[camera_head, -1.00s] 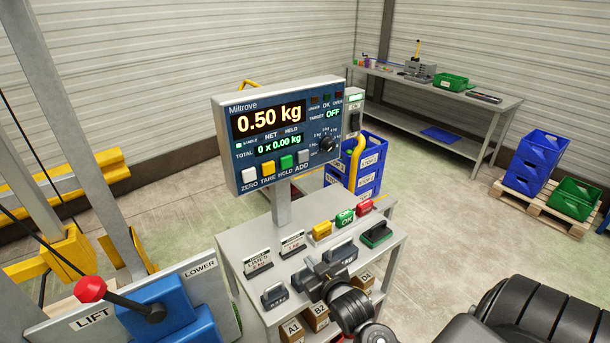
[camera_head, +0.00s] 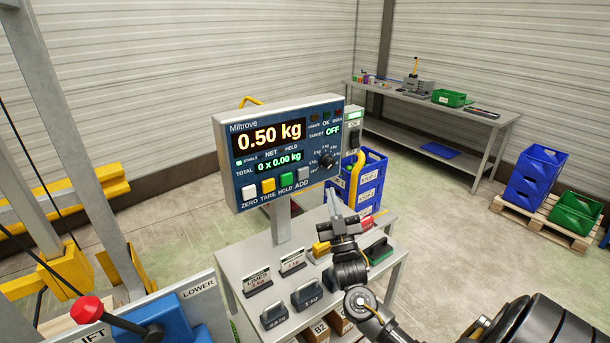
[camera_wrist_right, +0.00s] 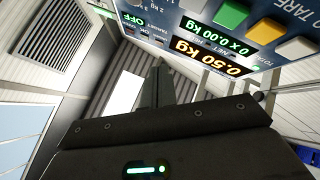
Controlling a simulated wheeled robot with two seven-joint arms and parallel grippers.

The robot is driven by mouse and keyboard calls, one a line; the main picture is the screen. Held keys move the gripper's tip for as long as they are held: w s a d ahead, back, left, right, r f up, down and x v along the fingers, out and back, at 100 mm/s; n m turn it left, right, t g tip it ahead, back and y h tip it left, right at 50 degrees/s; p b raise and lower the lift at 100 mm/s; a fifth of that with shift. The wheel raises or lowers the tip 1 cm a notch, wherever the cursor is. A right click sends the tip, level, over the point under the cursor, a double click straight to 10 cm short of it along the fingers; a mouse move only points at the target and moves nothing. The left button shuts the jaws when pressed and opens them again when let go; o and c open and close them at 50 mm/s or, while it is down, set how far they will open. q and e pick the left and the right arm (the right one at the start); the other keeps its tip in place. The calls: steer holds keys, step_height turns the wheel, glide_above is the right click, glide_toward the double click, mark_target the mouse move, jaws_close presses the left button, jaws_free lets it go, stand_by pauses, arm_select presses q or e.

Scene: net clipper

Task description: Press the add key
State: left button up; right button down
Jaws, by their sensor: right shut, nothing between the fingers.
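The grey ADD key (camera_head: 303,174) is at the right end of the key row on the blue Miltrove scale panel (camera_head: 232,150), beside the green HOLD key (camera_head: 286,180). The display reads 0.50 kg and the total reads 0 x 0.00 kg. My right gripper (camera_head: 333,195) is shut and empty, pointing up, just right of and below the ADD key in the head view; it looks apart from the key. My left gripper is not in view.
The grey bench (camera_head: 240,320) below holds weights, cards and a yellow block (camera_head: 321,249). Blue crates (camera_head: 372,180) stand behind the panel at right. A red-knobbed lever (camera_head: 87,309) is at the lower left.

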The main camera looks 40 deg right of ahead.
steer(key=b, duration=0.3)
glide_toward(306, 169)
step_height(306, 169, up, 4)
steer(key=d, duration=0.1)
steer(key=shift+w+d+b, duration=0.2)
steer(key=shift+w+b, duration=0.4)
steer(key=shift+w, duration=0.75)
stand_by(0.7)
steer(key=shift+w, duration=0.45)
steer(key=shift+w+b, duration=0.35)
steer(key=shift+b, duration=0.2)
stand_by(0.3)
steer(key=shift+s, duration=0.1)
steer(key=shift+s+p, duration=0.45)
steer(key=shift+s, duration=0.3)
